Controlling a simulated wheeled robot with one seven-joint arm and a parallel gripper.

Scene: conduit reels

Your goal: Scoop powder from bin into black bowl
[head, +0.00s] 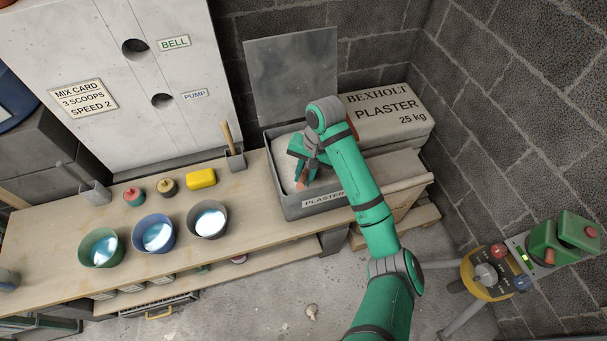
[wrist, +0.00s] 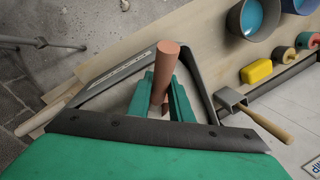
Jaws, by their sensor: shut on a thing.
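The grey bin (head: 290,209) labelled PLASTER stands at the right end of the bench with pale powder (head: 287,174) inside. My gripper (head: 304,178) reaches down into it. In the wrist view my gripper (wrist: 160,100) is shut on a reddish-brown handle (wrist: 167,62), apparently the scoop's. The scoop's head is hidden, so I cannot tell if it holds powder. The black bowl (head: 195,229) stands upright on the bench, left of the bin, with bright, shiny contents. It also shows at the top right of the wrist view (wrist: 237,22).
A blue bowl (head: 139,241) and a green bowl (head: 90,257) stand left of the black one. A yellow block (head: 201,178) and a holder (head: 235,160) with a wooden-handled tool are behind. A plaster bag (head: 395,125) sits right of the bin; its raised lid (head: 290,75) stands behind.

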